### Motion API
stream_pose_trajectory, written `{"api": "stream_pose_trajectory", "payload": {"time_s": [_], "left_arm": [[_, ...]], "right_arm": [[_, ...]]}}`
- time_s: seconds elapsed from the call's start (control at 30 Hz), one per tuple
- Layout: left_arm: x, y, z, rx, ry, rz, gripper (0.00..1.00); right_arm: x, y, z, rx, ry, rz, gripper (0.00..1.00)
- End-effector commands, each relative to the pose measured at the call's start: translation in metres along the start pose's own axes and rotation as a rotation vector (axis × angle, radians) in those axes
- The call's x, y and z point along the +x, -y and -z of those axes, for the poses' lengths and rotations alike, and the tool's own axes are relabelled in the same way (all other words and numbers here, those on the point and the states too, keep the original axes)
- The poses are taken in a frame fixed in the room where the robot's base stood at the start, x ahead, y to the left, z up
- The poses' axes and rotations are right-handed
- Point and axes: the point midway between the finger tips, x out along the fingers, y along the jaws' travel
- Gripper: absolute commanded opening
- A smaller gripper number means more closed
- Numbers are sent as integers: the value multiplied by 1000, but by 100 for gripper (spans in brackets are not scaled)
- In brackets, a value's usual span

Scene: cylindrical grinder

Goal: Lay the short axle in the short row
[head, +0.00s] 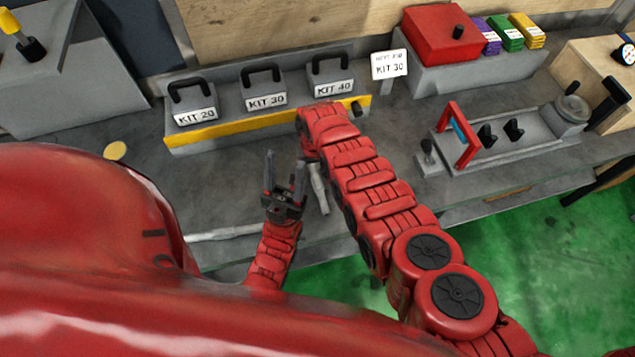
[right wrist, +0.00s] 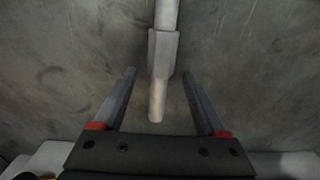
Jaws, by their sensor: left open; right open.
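A pale grey axle with a thicker square-sided collar (right wrist: 164,55) lies on the grey bench top in the right wrist view. My right gripper (right wrist: 163,95) is open, with the axle's near end between its fingers and a gap on each side. In the head view a pale rod (head: 318,188) shows beside my right arm, which hides the right gripper. My left gripper (head: 287,178) is open and empty, fingers pointing up the picture, just left of that rod. I cannot make out the short row. Whether the axle is the short one cannot be told.
Weights labelled KIT 20 (head: 194,104), KIT 30 (head: 264,90) and KIT 40 (head: 332,75) stand on a yellow-edged block (head: 240,128) at the back. A grinder (head: 535,135) stands at right, a red box (head: 440,35) behind. A pale bar (head: 225,233) lies along the bench front.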

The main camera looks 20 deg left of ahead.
Motion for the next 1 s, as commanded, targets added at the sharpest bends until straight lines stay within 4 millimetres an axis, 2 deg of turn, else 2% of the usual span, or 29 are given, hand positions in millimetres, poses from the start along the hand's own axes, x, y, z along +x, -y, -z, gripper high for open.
{"api": "stream_pose_trajectory", "payload": {"time_s": [0.07, 0.47, 1.0], "left_arm": [[0, 0, 0, 0, 0, 0, 50], [0, 0, 0, 0, 0, 0, 50], [0, 0, 0, 0, 0, 0, 50]], "right_arm": [[0, 0, 0, 0, 0, 0, 72], [0, 0, 0, 0, 0, 0, 0], [0, 0, 0, 0, 0, 0, 0]]}}
